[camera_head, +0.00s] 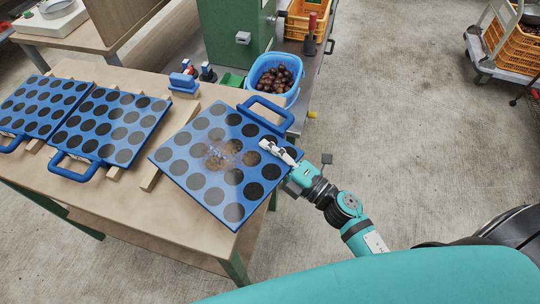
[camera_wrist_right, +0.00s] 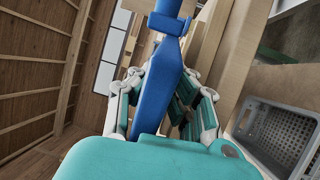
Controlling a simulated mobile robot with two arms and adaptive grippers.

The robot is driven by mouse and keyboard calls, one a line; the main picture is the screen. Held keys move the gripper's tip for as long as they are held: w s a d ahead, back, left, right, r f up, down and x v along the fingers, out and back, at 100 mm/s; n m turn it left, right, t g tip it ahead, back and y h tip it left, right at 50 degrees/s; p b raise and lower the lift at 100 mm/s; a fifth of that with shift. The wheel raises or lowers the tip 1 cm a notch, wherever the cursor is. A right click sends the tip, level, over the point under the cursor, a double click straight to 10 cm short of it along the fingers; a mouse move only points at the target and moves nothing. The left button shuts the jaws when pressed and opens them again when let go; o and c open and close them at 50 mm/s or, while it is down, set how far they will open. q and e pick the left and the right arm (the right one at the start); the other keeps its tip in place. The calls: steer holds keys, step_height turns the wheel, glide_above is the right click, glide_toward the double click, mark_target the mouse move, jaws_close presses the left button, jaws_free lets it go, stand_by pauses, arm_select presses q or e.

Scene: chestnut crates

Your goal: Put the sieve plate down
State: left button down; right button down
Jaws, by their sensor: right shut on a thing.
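The blue sieve plate (camera_head: 206,178) with round dark holes is in the head view, over the right end of the wooden table. Its blue handle (camera_head: 266,117) points toward the back right. My right gripper (camera_head: 279,152) is shut on the plate's right edge. In the right wrist view the blue plate (camera_wrist_right: 158,95) shows edge-on between the fingers of my right gripper (camera_wrist_right: 160,100). Brownish debris lies near the plate's middle. I cannot tell whether the plate touches the wooden strips below it. My left gripper is not in view.
Two more blue plates (camera_head: 107,126) (camera_head: 40,106) lie on strips at the left of the table (camera_head: 100,196). Open floor lies to the right.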

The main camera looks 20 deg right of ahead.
steer(key=shift+d+f, duration=0.1)
steer(key=shift+f, duration=1.5)
steer(key=shift+f+b, duration=0.15)
steer(key=shift+b, duration=0.2)
steer(key=c, duration=1.6)
jaws_free()
steer(key=shift+f, duration=0.1)
